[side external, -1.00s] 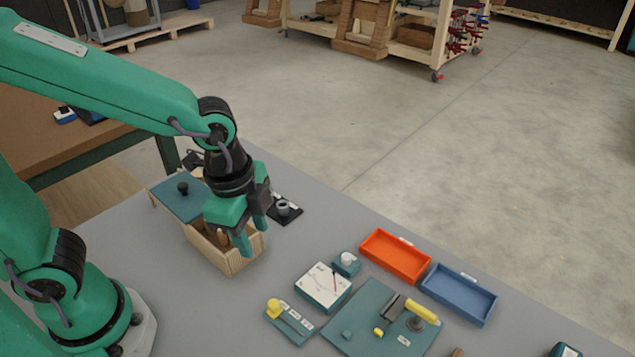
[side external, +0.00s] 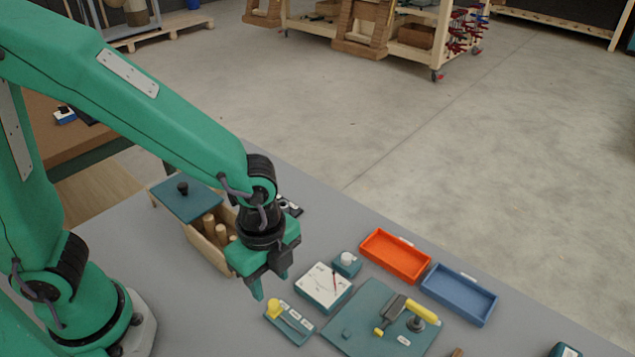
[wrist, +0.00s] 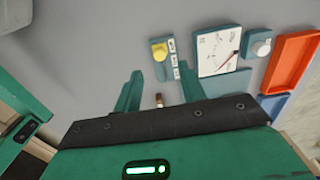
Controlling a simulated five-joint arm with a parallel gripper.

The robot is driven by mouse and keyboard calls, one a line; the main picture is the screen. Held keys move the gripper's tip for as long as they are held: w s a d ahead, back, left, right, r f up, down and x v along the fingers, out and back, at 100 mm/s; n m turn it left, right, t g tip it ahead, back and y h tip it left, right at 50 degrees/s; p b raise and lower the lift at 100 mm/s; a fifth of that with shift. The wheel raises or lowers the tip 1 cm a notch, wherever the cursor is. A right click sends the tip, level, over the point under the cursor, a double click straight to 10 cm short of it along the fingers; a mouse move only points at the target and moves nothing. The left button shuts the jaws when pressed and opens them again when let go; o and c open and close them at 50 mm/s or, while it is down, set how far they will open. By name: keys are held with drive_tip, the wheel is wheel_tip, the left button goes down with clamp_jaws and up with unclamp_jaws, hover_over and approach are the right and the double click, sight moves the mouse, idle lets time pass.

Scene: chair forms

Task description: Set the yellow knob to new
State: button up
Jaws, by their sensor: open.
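The yellow knob (side external: 273,306) sits at the left end of a teal slide base (side external: 290,322) with small white labels. It also shows in the wrist view (wrist: 159,51), beside labels too small to read. My gripper (side external: 270,285) is open and empty, above and just left of the knob in the side view. In the wrist view its fingers (wrist: 157,92) point toward the base, with the knob beyond them and apart from them.
A dial gauge box (side external: 323,287) and a small box with a white knob (side external: 347,263) stand close right of the slide. A teal plate (side external: 365,335) carries a yellow-handled clamp (side external: 421,313). Orange (side external: 395,255) and blue (side external: 459,294) trays lie behind. A wooden box (side external: 207,250) holds pegs.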

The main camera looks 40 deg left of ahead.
sight(273, 303)
drive_tip(key=shift+f, duration=2.85)
clamp_jaws()
